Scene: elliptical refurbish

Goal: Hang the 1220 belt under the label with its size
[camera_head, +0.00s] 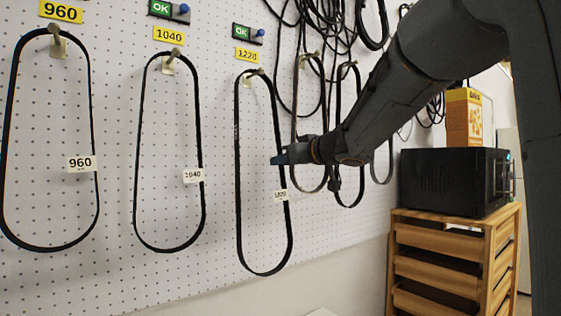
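A black belt with a white tag (281,195) that appears to read 1220 hangs as a long upright loop (239,190) on the white pegboard. Its top is at the peg (254,73) under the yellow 1220 label (247,55). The loop looks draped over that peg, slightly tilted. My gripper (277,159) is at the loop's right strand, above the tag. Its fingertips overlap the strand in the picture. It is too small and edge-on to tell whether the fingers are closed on the belt.
Belts tagged 960 (94,130) and 1040 (138,150) hang under matching labels to the left. More black belts (325,120) hang behind my arm. Green OK signs (243,33) sit above two labels. A black microwave (440,180) stands on a wooden drawer unit (440,240) at right.

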